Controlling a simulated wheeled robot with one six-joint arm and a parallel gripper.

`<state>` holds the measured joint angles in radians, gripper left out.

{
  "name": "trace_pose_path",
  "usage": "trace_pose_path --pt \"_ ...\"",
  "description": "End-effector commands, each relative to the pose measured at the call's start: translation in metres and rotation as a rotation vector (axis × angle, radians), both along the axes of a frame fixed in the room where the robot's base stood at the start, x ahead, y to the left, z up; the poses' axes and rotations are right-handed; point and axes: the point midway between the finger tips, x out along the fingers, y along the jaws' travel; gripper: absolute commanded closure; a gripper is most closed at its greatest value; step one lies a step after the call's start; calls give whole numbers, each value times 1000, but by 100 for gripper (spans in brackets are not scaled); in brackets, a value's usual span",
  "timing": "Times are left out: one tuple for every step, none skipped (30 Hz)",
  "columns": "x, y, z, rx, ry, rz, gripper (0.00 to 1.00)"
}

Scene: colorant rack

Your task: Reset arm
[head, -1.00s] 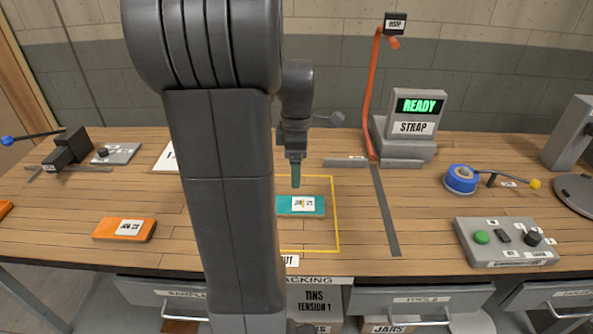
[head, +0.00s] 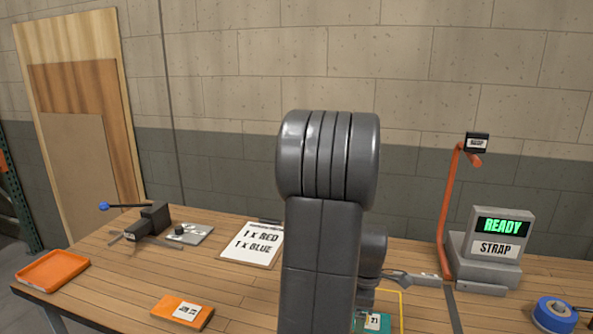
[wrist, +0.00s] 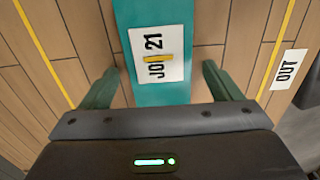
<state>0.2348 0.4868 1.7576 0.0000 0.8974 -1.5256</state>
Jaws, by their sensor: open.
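My gripper (wrist: 155,88) is open in the wrist view, its two green fingers on either side of a teal block with a white label reading JOB 21. The teal block (wrist: 160,90) lies on the wooden bench inside a yellow outline and nothing shows the fingers touching it. In the head view my arm stands upright in the middle and hides most of the teal block (head: 372,322). The gripper's fingers are hidden there.
An orange block (head: 183,312) and an orange tray (head: 52,270) lie at the left. A clipboard (head: 252,244) reads 1 x RED, 1 x BLUE. A READY/STRAP display (head: 492,245), an orange post (head: 449,215) and blue tape (head: 555,313) stand at the right. Bare bench lies between the blocks and clipboard.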

Motion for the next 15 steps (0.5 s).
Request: trace_pose_path --pt "-1 0 -12 1 3 0 15" --pt "1 0 -1 -1 -3 0 15" --pt "1 0 7 -2 -7 0 15" --pt "1 0 11 -2 -6 0 15" --pt "1 0 15 -1 -5 0 15" --pt "1 0 20 -1 -5 0 15" --pt "1 0 22 -1 -4 0 15" --pt "1 0 25 -1 -4 0 15" --pt "1 0 27 -1 -3 0 15" --pt "1 0 29 -1 -3 0 15" --pt "0 0 30 -1 -2 0 15" --pt "0 0 32 0 -1 0 15" --pt "0 0 32 0 -1 0 15" --pt "0 0 33 0 -1 0 15" --pt "0 0 33 0 0 0 15"
